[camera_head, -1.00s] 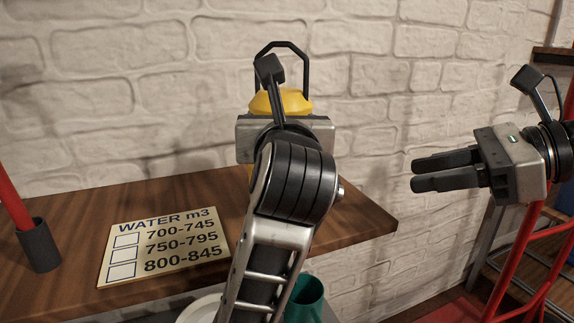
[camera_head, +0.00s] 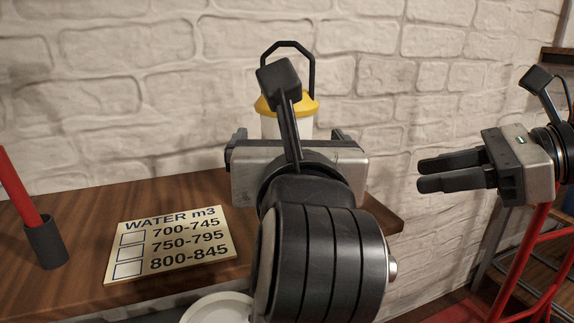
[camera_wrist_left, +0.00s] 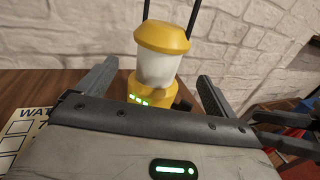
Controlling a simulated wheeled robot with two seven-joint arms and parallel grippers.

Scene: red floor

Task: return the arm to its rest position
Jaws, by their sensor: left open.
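My left gripper (camera_head: 290,137) is mid-picture in the head view, its body and wrist hiding much of what lies behind. In the left wrist view its two dark fingers (camera_wrist_left: 155,82) are spread wide, with nothing held. A yellow and white lantern (camera_head: 290,122) with a black handle stands upright behind it on the table. In the left wrist view the lantern (camera_wrist_left: 157,67) shows between the fingers, apart from both. My right gripper (camera_head: 418,174) hangs at the right, its fingers pointing left with a gap between them and nothing in it.
A wooden table (camera_head: 75,205) stands against a white brick wall (camera_head: 150,90). On it lies a "WATER m3" sign (camera_head: 170,244). A red pole in a dark sleeve (camera_head: 45,243) is at the left. A pale round dish (camera_head: 218,308) shows low down. A red metal frame (camera_head: 520,258) is at the right.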

